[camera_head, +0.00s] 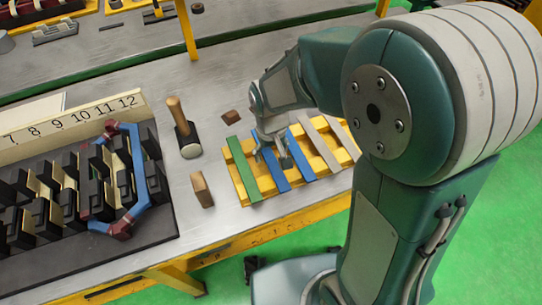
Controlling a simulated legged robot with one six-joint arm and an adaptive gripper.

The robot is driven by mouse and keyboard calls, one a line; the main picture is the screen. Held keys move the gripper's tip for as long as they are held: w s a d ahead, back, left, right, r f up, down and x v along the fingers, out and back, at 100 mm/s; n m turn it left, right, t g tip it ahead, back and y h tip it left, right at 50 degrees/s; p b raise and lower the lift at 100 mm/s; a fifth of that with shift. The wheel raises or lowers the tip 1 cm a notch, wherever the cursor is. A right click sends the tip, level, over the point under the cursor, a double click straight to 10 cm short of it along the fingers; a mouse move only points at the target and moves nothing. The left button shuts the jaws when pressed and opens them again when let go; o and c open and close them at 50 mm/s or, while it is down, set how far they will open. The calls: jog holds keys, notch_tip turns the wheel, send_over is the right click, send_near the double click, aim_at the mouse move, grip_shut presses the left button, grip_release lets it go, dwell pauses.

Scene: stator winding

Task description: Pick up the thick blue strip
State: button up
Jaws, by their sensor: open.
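Several strips lie side by side on a yellow slotted rack (261,183) on the metal table. Two of them are blue: a left blue strip (280,181) and a right blue strip (303,164). I cannot tell clearly which blue strip is the thicker. My gripper (271,155) is open and empty, pointing down over the blue strips. Its fingers hide the upper part of the left blue strip and sit close to it. I cannot tell whether they touch it.
A green strip (242,170) lies left of the blue ones; pale strips (319,143) lie right. A wooden block (202,190), a mallet (184,130) and a small brown block (231,117) are nearby. A black stator fixture (150,245) with a blue coil (138,170) fills the left.

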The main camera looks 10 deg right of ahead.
jog(key=shift+a+f, duration=0.3)
jog(key=shift+a, duration=0.05)
jog(key=shift+d, duration=0.25)
grip_shut()
